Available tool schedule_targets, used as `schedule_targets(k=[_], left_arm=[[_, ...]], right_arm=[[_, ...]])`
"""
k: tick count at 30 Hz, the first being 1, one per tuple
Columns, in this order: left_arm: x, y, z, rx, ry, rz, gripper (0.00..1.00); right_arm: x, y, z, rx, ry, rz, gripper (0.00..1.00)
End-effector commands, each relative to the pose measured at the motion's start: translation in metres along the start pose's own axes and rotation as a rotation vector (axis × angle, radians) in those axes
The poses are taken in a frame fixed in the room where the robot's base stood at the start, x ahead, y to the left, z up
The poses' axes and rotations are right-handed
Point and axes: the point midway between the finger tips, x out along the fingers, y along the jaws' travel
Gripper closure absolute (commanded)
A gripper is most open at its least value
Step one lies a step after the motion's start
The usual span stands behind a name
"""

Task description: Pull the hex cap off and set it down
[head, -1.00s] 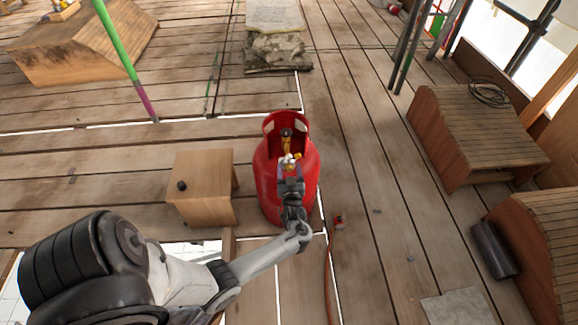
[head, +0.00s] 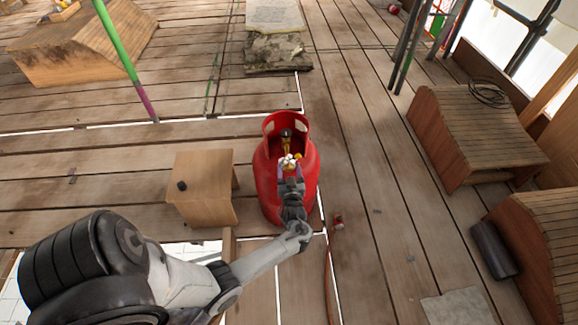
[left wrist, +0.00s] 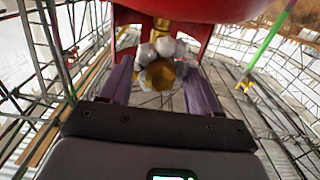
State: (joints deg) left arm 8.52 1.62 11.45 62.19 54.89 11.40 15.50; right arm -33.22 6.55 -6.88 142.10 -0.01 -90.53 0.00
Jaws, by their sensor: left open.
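The red gas cylinder (head: 268,190) stands upright on the planks, with its brass valve (head: 286,142) inside the open collar. The brass-coloured hex cap (left wrist: 160,75) faces the left wrist camera, with a whitish lobed part (left wrist: 165,47) behind it. My left gripper (head: 290,172) is at the collar opening on the near side. In the left wrist view its two purple fingers stand open on either side of the cap, with gaps visible between them and it. In the head view the gripper partly hides the cap. My right gripper is not in view.
A wooden box (head: 202,190) with a dark knob stands left of the cylinder. A red hose (head: 328,270) lies on the planks to the right. Slatted wooden blocks (head: 475,130) stand further right. A green and purple pole (head: 120,50) rises at the upper left.

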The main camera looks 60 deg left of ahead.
Motion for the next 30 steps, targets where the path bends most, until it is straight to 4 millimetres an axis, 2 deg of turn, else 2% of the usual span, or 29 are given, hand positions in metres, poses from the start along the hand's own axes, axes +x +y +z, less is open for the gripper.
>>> schedule_targets(k=[1,2,13,21,30], left_arm=[[0.000,0.000,0.000,0.000,0.000,0.000,0.38],[0.000,0.000,0.000,0.000,0.000,0.000,0.42],[0.000,0.000,0.000,0.000,0.000,0.000,0.99],[-0.001,0.000,0.000,0.000,0.000,0.000,1.00],[-0.012,0.000,-0.001,-0.001,-0.001,0.000,1.00]], right_arm=[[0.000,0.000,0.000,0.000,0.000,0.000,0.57],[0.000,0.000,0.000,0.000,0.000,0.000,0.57],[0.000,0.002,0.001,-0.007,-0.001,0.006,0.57],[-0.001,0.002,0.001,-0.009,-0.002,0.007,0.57],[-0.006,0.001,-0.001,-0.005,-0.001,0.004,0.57]])
